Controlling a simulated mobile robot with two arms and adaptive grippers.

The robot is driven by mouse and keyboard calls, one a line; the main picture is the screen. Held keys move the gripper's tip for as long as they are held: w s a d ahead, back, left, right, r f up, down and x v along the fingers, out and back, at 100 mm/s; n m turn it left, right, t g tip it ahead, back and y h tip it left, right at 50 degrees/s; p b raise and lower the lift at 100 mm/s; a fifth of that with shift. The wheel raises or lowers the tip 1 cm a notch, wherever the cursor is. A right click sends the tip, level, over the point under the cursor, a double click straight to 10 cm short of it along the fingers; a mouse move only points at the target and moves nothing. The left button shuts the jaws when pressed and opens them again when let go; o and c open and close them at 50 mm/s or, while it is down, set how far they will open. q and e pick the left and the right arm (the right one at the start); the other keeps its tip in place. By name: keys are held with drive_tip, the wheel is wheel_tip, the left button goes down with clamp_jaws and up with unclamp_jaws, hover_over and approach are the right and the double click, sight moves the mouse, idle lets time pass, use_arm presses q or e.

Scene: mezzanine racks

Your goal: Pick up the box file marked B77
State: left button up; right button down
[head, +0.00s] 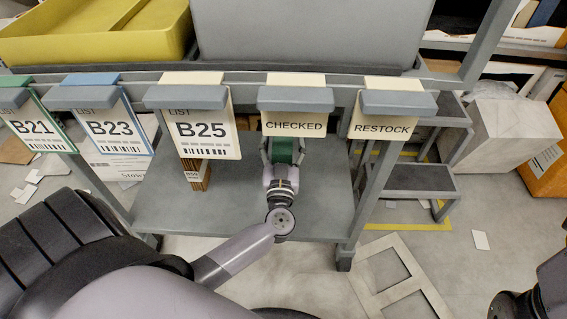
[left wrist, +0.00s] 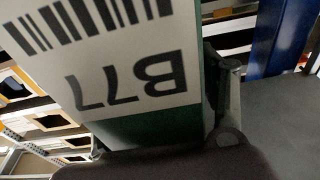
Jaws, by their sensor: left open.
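The box file marked B77 (left wrist: 148,128) is green with a white label and barcode, upside down and close up in the left wrist view. Its green face (head: 283,150) shows in the head view below the CHECKED card, which hides its upper part. My left gripper (head: 281,158) reaches in at the lower shelf, with its fingers on either side of the green file. In the left wrist view one finger (left wrist: 228,95) is beside the file's right edge. The jaws are open around it. My right gripper is not in view.
A brown box file (head: 197,178) stands left on the lower shelf (head: 235,215). Hanging cards B21, B23, B25 (head: 203,130), CHECKED (head: 294,124) and RESTOCK (head: 384,126) line the upper edge. A rack post (head: 365,200) is right of my left arm. A pale frame (head: 398,280) lies on the floor.

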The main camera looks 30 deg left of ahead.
use_arm(q)
clamp_jaws()
idle(0.9)
drive_tip(key=shift+r, duration=0.1)
